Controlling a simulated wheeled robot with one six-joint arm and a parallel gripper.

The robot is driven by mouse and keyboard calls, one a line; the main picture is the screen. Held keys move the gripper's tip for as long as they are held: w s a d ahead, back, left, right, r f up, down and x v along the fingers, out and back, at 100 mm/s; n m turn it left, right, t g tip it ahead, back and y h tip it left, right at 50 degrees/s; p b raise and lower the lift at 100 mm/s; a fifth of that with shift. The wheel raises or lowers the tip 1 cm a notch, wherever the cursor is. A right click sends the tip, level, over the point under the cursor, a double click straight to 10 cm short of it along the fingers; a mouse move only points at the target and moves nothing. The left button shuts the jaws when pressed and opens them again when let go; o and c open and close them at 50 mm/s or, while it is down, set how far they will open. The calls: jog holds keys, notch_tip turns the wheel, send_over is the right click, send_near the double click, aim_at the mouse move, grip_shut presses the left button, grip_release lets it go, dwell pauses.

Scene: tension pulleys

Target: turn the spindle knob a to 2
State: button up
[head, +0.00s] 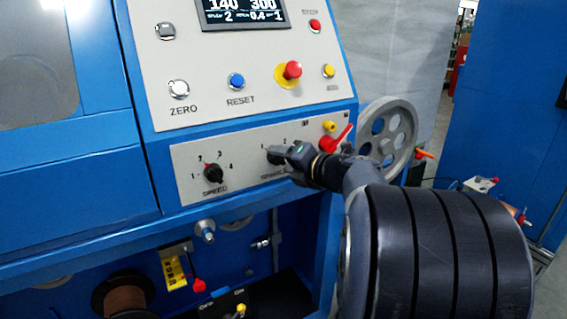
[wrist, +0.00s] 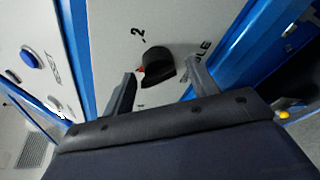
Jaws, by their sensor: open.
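The black spindle knob (wrist: 160,66) sits on the light panel, with its red mark on its left side in the wrist view. A printed 2 (wrist: 138,33) lies above and left of it. A fainter mark below left is too small to read. My gripper (wrist: 161,70) is open, one finger on each side of the knob; I cannot tell whether they touch it. In the head view my gripper (head: 288,153) covers most of the spindle knob (head: 273,158). A 1 and a 2 show above it there.
The speed knob (head: 213,172) is to the left on the same panel. A red lever (head: 341,138) and yellow knob (head: 329,126) are close above my gripper. A spoked grey wheel (head: 387,140) stands right. The emergency stop (head: 291,71) is above.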

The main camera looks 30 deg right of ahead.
jog(key=shift+w, duration=0.2)
jog(key=shift+c, duration=0.2)
jog(key=shift+f, duration=0.1)
jog(key=c, duration=0.8)
jog(key=shift+o, duration=0.2)
